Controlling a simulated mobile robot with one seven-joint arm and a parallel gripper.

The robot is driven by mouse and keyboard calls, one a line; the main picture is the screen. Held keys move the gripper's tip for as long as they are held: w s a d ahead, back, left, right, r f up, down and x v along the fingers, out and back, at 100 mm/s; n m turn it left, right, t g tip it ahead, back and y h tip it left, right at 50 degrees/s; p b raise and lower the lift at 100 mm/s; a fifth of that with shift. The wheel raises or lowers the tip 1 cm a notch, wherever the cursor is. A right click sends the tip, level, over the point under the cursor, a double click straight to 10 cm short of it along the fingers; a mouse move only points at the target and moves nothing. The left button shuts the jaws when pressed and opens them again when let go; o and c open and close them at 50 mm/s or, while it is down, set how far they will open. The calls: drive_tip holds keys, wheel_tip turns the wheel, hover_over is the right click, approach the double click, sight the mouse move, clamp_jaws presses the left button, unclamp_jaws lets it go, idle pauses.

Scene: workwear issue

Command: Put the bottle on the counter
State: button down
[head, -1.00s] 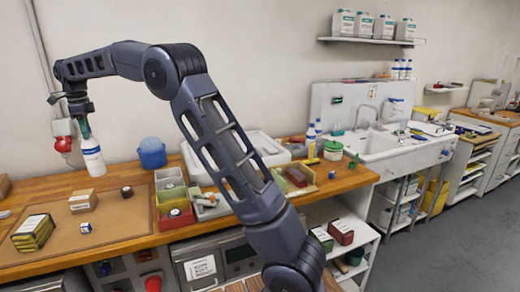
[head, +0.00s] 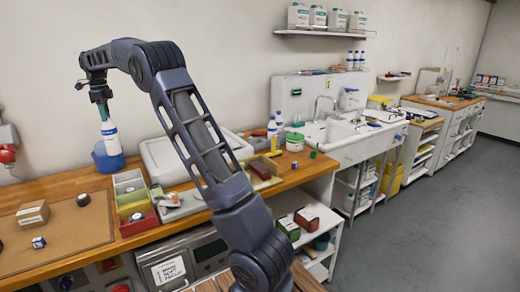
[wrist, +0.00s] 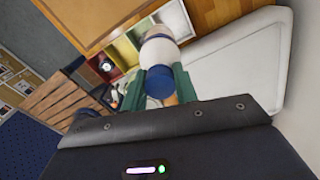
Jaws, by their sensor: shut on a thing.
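My gripper (head: 103,106) is shut on a white bottle (head: 110,138) with a blue band, gripping it near its top. The bottle hangs about upright, in front of or over a blue tub (head: 107,161) at the wall side of the wooden counter (head: 68,187). I cannot tell how far its base is above the counter. In the wrist view the green fingers (wrist: 159,84) sit on both sides of the blue cap, and the white bottle body (wrist: 159,50) points away beyond it.
Divided coloured bins (head: 132,204) and a large white tray (head: 168,162) stand right of the tub. A brown mat (head: 70,228) holds a cardboard box (head: 33,214) and small items. A sink (head: 330,132) with bottles beside it lies further right.

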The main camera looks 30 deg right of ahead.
drive_tip(key=w+d+m, duration=0.2)
drive_tip(key=w+d, duration=0.1)
drive_tip(key=d, duration=1)
drive_tip(key=w+d+m, duration=0.2)
drive_tip(key=w+d, duration=0.1)
drive_tip(key=d, duration=1)
drive_tip(key=s+d+m, duration=0.3)
drive_tip(key=d+m, duration=0.1)
drive_tip(key=d, duration=2.1)
drive_tip(key=s+d+m, duration=0.2)
drive_tip(key=s+d, duration=0.6)
drive_tip(key=d, duration=0.6)
drive_tip(key=s+d+m, duration=0.2)
drive_tip(key=s+d, duration=0.6)
drive_tip(key=d, duration=0.5)
drive_tip(key=s+d+m, duration=0.2)
drive_tip(key=s+d, duration=0.6)
drive_tip(key=d, duration=0.6)
wheel_tip(320, 180, down, 20)
drive_tip(key=shift+s+d+m, duration=0.15)
drive_tip(key=shift+s+m, duration=0.15)
drive_tip(key=shift+s, duration=0.1)
drive_tip(key=c, duration=1.1)
unclamp_jaws()
drive_tip(key=shift+f, duration=0.1)
